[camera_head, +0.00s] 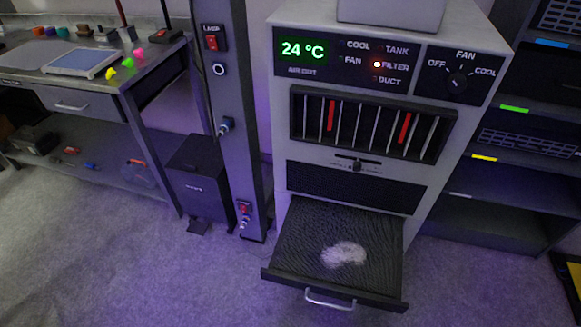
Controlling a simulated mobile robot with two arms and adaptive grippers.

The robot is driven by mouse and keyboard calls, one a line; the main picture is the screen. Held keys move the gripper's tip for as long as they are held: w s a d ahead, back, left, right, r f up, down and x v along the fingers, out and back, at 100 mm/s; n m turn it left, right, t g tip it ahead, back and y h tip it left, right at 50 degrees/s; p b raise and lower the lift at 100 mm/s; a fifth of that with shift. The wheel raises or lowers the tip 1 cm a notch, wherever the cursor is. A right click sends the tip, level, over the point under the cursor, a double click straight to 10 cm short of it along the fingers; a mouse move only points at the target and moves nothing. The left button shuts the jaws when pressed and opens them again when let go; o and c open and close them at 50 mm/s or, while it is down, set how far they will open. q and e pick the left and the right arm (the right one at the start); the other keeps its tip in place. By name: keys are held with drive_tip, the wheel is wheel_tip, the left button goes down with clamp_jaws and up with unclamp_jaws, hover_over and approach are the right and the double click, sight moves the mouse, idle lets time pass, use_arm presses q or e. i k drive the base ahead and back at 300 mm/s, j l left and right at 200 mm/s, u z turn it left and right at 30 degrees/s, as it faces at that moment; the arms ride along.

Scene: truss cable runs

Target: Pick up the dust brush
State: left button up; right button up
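I cannot make out a dust brush for certain in the head view. Several small tools lie on the lower shelf (88,180) of the workbench at the left, among them a red item (71,150) and a blue-and-red item (90,165), too small to identify. A pale fluffy clump of dust (343,254) lies on the dark ribbed filter tray (300,235), which is pulled out from the bottom of the grey cooling cabinet (350,180). Neither of my grippers is in view.
The tray with its front handle (330,300) juts over the carpet. A dark post (225,110) and a black box (200,188) stand between bench and cabinet. Shelving (510,180) is at the right. The carpet at the front left (120,265) is clear.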

sight(85, 30)
drive_tip(key=i+j, duration=0.15)
drive_tip(key=j, duration=0.15)
drive_tip(key=i+j+z, duration=0.1)
drive_tip(key=j, duration=0.2)
drive_tip(key=i+j, duration=0.1)
drive_tip(key=j, duration=0.25)
drive_tip(key=i+j, duration=0.15)
drive_tip(key=j, duration=0.15)
drive_tip(key=i+j+z, duration=0.2)
drive_tip(key=j, duration=0.35)
drive_tip(key=j+z, duration=0.2)
drive_tip(key=j, duration=0.4)
drive_tip(key=j+z, duration=0.2)
drive_tip(key=j, duration=0.35)
drive_tip(key=j+z, duration=0.2)
drive_tip(key=j, duration=0.4)
drive_tip(key=j+z, duration=0.2)
drive_tip(key=j, duration=0.4)
drive_tip(key=k+j+z, duration=0.2)
drive_tip(key=j, duration=0.35)
drive_tip(key=k+j+z, duration=0.2)
drive_tip(key=j, duration=0.4)
drive_tip(key=i, duration=0.1)
